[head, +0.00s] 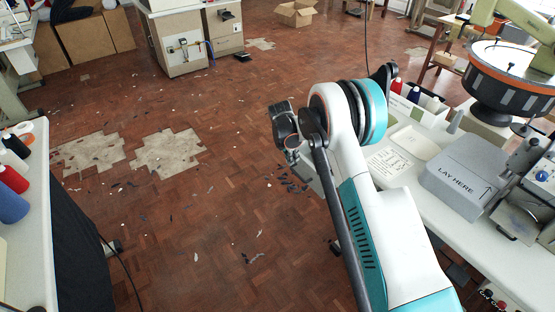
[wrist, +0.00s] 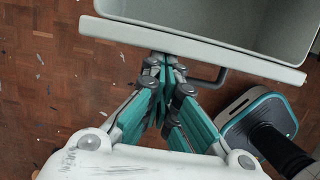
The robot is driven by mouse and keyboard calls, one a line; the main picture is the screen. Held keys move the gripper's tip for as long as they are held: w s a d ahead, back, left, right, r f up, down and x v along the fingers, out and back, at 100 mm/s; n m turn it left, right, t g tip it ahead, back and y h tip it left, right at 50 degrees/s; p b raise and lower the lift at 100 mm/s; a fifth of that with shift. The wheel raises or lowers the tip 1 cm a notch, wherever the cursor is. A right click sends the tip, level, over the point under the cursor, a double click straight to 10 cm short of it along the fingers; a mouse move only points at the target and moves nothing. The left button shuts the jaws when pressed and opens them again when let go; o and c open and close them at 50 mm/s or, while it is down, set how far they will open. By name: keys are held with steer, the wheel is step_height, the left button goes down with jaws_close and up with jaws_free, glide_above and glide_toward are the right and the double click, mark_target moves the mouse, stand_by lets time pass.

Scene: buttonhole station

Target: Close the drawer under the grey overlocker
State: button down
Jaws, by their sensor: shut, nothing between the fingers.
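The drawer stands open in the wrist view, with its pale front panel (wrist: 120,33) running across the top and its empty-looking grey inside (wrist: 230,20) behind it. A dark bar handle (wrist: 218,78) is on the front, right of my fingertips. My gripper (wrist: 166,62) is shut and empty, its tips close against the front panel left of the handle; I cannot tell whether they touch. In the head view my gripper (head: 288,140) is left of the worktable, and my arm covers most of the drawer area. I cannot clearly make out the overlocker.
The white worktable (head: 405,195) at right holds a grey block marked LAY HERE (head: 465,165), a shallow tray (head: 413,142), thread spools and machines. Another table (head: 30,240) with thread cones is at left. The parquet floor between is mostly open, with scraps and bare patches.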

steer(key=w+d, duration=0.5)
steer(key=d, duration=0.3)
steer(key=shift+w+d, duration=0.25)
steer(key=shift+w, duration=0.1)
steer(key=shift+a, duration=0.1)
